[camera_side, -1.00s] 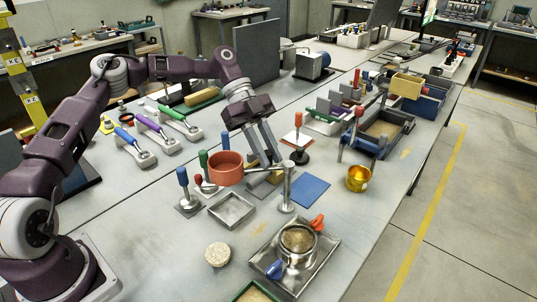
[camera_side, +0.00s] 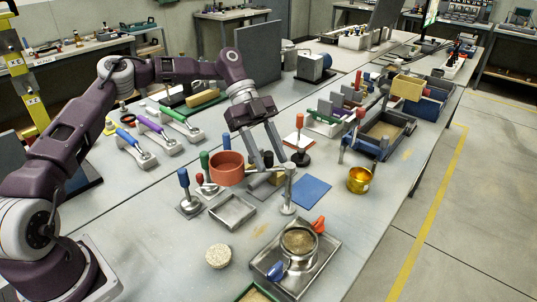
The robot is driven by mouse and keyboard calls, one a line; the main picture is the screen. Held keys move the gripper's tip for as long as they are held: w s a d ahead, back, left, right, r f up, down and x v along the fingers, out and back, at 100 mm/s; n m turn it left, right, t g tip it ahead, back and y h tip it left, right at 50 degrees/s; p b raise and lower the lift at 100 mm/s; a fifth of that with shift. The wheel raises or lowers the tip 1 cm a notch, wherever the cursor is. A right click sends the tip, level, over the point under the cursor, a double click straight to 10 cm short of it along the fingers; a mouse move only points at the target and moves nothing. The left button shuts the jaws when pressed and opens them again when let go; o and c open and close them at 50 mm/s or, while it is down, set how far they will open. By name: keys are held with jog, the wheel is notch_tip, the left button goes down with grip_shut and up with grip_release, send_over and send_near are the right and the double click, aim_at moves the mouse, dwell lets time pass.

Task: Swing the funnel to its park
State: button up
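The funnel (camera_side: 227,168) is a round terracotta-red cup. It is held out to the left on a thin grey arm from an upright silver post (camera_side: 288,192), above the bench and behind a shallow square metal tray. My gripper (camera_side: 272,166) points down just right of the funnel, close to the grey arm and the top of the post. Its two fingers are spread apart, with nothing seen between them. Whether a finger touches the arm or post cannot be told. No marked park spot can be made out.
A square metal tray (camera_side: 233,211) and a blue pad (camera_side: 311,191) flank the post. A metal pot (camera_side: 299,241) stands on a tray in front. Blue-handled (camera_side: 185,180) and green-handled tools stand left of the funnel. A gold cup (camera_side: 360,180) is at right.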

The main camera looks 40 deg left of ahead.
jog(key=shift+r, duration=0.1)
jog(key=v, duration=0.7)
jog(key=s+d+r+n+t+y, duration=0.1)
jog(key=s+d+r+n+y, duration=0.25)
jog(key=s, duration=0.25)
jog(key=s+d+r+n+y, duration=0.2)
jog(key=s+d+y, duration=0.15)
jog(key=s, duration=0.25)
jog(key=s+a+n+t, duration=0.2)
jog(key=s+n+t, duration=0.1)
jog(key=s+n, duration=0.5)
jog(key=s+a+r+n+t+y, duration=0.1)
jog(key=s+a+n+t, duration=0.2)
jog(key=s+n, duration=0.4)
jog(key=s+t, duration=0.1)
jog(key=s, duration=0.3)
jog(key=shift+a+r+n+y, duration=0.3)
jog(key=shift+n, duration=0.05)
